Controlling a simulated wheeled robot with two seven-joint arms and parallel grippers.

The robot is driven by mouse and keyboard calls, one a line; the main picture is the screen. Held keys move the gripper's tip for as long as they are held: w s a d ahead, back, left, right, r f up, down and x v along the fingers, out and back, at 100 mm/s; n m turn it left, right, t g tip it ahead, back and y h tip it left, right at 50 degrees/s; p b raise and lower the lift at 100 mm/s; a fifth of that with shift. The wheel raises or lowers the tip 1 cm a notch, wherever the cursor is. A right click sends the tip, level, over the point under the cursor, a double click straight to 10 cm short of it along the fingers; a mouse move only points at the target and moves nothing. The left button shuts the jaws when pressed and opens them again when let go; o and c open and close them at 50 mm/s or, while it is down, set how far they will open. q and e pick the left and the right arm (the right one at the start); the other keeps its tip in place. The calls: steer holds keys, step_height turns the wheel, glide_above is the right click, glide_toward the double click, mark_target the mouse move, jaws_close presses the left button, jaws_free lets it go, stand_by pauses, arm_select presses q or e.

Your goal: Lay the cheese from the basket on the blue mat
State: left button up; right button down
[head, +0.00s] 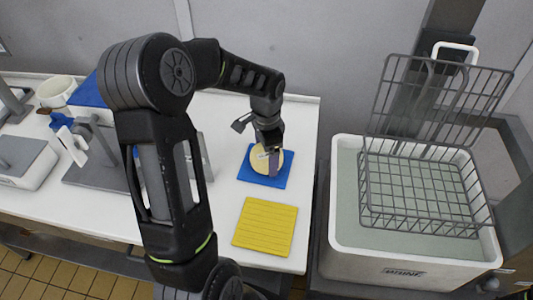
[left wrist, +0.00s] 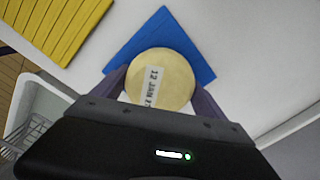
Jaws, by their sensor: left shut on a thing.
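The cheese (left wrist: 160,75) is a pale yellow round with a white date label; it also shows in the head view (head: 260,160). My left gripper (head: 271,163) is shut on the cheese, with a finger on each side of it in the left wrist view (left wrist: 160,88). The blue mat (head: 252,176) lies on the white table, and the cheese is over it. The mat shows behind the cheese in the left wrist view (left wrist: 190,55). I cannot tell whether the cheese touches the mat. The wire basket (head: 415,190) is at the right and looks empty. My right gripper is not in view.
A yellow mat (head: 265,226) lies in front of the blue one on the white table (head: 300,130). A white vat (head: 400,265) of pale liquid stands right of the table under the basket.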

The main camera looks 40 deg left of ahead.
arm_select(q)
steer(key=o, duration=1.8)
steer(key=shift+c, duration=0.2)
steer(key=shift+r+p, duration=2.55)
steer(key=shift+r, duration=0.95)
